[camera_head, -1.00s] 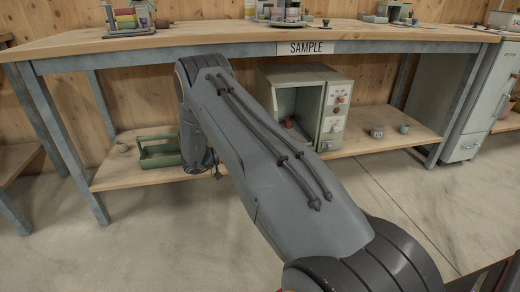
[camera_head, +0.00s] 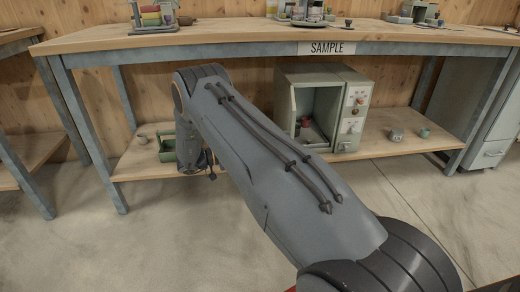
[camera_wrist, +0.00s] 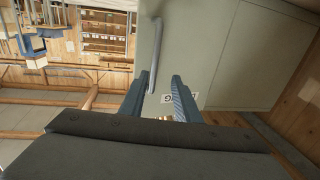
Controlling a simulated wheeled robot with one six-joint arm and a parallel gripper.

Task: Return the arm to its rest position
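My arm (camera_head: 270,170) reaches forward from the lower right of the head view, with its elbow in front of the workbench and its forearm hanging down on the far side. Beyond the fingers is a pale grey-green panel with a bar handle (camera_wrist: 156,52).
A workbench (camera_head: 250,36) marked SAMPLE crosses ahead. On its lower shelf stand an open-fronted grey-green oven-like box (camera_head: 357,100), a green carrier (camera_head: 167,148) partly behind my arm, and small cups (camera_head: 396,135). Bare concrete floor lies before the bench.

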